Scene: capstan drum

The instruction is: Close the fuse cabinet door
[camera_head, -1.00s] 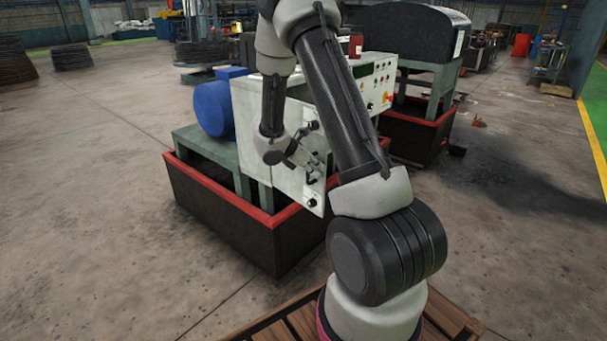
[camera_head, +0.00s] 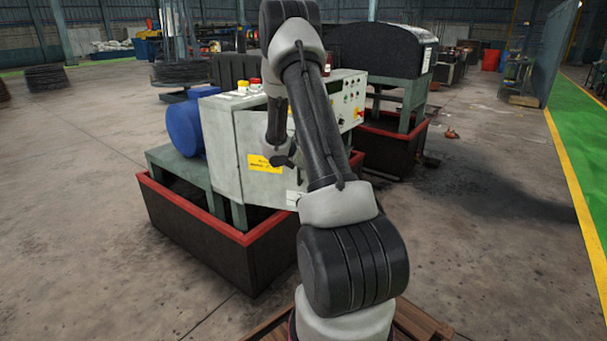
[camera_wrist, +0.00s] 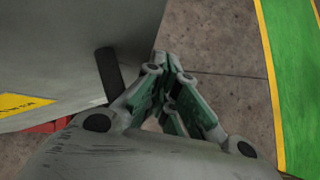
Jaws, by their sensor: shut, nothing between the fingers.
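The pale grey fuse cabinet (camera_head: 222,135) stands left of centre in the head view. A panel that looks like its door (camera_head: 257,185) carries a yellow label and faces me; my arm hides its right part, so I cannot tell how far it stands open. In the wrist view a grey panel (camera_wrist: 95,30), with the yellow label (camera_wrist: 22,104) and a dark bar (camera_wrist: 107,75) on it, fills the left side. My gripper (camera_wrist: 172,72) is shut and empty, just right of the bar and the panel's edge. I cannot tell if it touches.
The cabinet stands over a black bin with a red rim (camera_head: 205,232). A blue motor (camera_head: 186,128) is at its left. A control panel (camera_head: 350,100) with buttons is behind my arm. Open concrete floor lies left and right; a green walkway (camera_head: 580,150) is at far right.

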